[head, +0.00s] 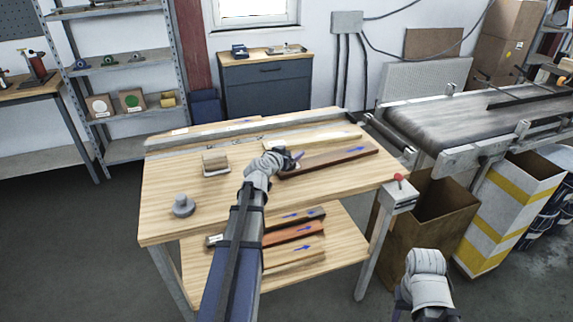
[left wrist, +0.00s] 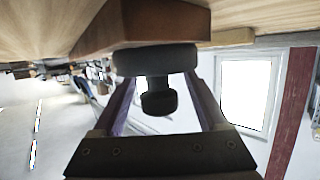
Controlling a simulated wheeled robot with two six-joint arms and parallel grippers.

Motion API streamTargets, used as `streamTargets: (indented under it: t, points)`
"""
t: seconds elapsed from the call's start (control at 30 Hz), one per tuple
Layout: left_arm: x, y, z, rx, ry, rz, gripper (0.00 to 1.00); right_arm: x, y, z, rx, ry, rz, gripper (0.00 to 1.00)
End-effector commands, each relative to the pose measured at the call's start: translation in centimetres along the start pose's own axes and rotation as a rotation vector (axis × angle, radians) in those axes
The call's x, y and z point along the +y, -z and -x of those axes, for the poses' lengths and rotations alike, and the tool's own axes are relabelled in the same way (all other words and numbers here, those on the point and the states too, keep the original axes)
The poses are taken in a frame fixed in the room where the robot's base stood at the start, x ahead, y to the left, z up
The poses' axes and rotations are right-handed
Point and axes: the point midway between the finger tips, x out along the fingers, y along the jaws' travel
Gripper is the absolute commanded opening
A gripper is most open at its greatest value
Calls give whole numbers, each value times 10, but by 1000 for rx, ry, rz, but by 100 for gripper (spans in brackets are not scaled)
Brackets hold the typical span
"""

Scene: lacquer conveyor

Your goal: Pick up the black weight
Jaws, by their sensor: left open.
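The black weight (left wrist: 157,60), a dark disc with a neck and a rounded knob, shows close up in the left wrist view, which looks upside down. It stands against the upper face of a brown board (left wrist: 150,28), near its end. My left gripper (left wrist: 158,88) is open, with one finger on each side of the knob and a gap visible to both. In the head view my left gripper (head: 291,160) is at the left end of the brown board (head: 335,160) and mostly hides the weight. Part of my right arm shows at lower right; its jaws do not show.
A grey weight (head: 182,206) stands at the table's left front. A small block on a pale plate (head: 215,162) lies behind it. Light boards (head: 315,141) lie further back. A conveyor (head: 450,118) and open bins (head: 435,215) are on the right. The front tabletop is mostly clear.

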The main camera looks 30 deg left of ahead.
Motion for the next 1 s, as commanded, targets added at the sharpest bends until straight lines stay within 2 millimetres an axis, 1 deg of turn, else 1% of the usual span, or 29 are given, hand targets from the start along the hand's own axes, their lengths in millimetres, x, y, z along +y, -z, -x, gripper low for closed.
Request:
streamTargets:
  t: [0.1,0.13,0.7,0.8,1.0]
  points:
    - [0,0,1,0,0,0,76,0,0,1,0,0,0,50]
    - [0,0,1,0,0,0,74,0,0,1,0,0,0,50]
    - [0,0,1,0,0,0,10,0,0,1,0,0,0,50]
    - [0,0,1,0,0,0,0,0,0,1,0,0,0,50]
    - [0,0,1,0,0,0,0,0,0,1,0,0,0,50]
